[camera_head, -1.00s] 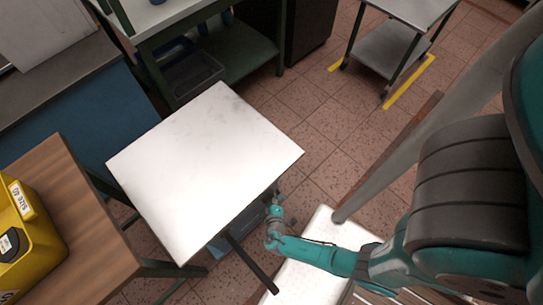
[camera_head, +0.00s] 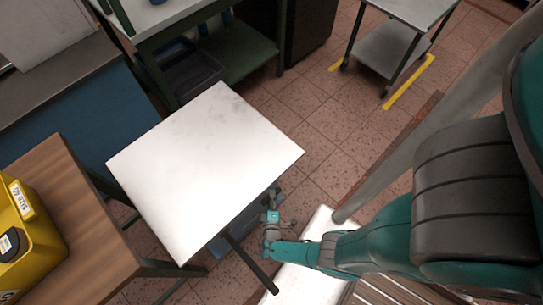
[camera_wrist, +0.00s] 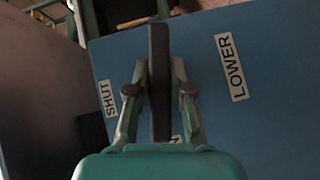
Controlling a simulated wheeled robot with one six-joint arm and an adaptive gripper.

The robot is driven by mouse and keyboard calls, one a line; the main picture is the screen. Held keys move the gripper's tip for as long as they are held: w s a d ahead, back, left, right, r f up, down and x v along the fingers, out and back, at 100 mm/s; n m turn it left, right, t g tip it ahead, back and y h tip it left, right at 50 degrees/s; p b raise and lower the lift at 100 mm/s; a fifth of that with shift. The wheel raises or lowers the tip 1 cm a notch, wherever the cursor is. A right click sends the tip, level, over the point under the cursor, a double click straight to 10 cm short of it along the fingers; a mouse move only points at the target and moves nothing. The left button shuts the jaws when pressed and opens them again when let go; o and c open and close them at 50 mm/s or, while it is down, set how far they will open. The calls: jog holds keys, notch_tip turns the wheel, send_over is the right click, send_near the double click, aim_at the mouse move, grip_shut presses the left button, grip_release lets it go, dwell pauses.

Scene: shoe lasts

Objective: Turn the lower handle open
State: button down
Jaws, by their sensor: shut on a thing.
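The lower handle (camera_wrist: 159,75) is a black bar that stands lengthwise in the middle of the wrist view. My gripper (camera_wrist: 160,95) is shut on it, with one finger on each side. Behind it is a blue panel (camera_wrist: 265,105) with a LOWER label (camera_wrist: 231,67) to the right and a SHUT label (camera_wrist: 107,98) to the left. Another label, with only its end letter showing (camera_wrist: 177,138), is mostly hidden by my gripper. In the head view my gripper (camera_head: 271,216) is beside the white-topped table, and the handle cannot be made out there.
The white-topped table (camera_head: 205,165) overhangs the area left of my gripper. A wooden table (camera_head: 75,220) with a yellow case (camera_head: 35,245) stands at the left. A grey trolley (camera_head: 385,50) stands at the back right. Tiled floor (camera_head: 320,130) is clear between them.

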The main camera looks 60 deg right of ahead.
jog(key=shift+n+t+h, duration=0.3)
jog(key=shift+n, duration=0.1)
dwell(0.7)
jog(key=c, duration=1)
grip_release()
jog(key=shift+c, duration=0.2)
jog(key=v, duration=1.2)
jog(key=shift+w, duration=0.1)
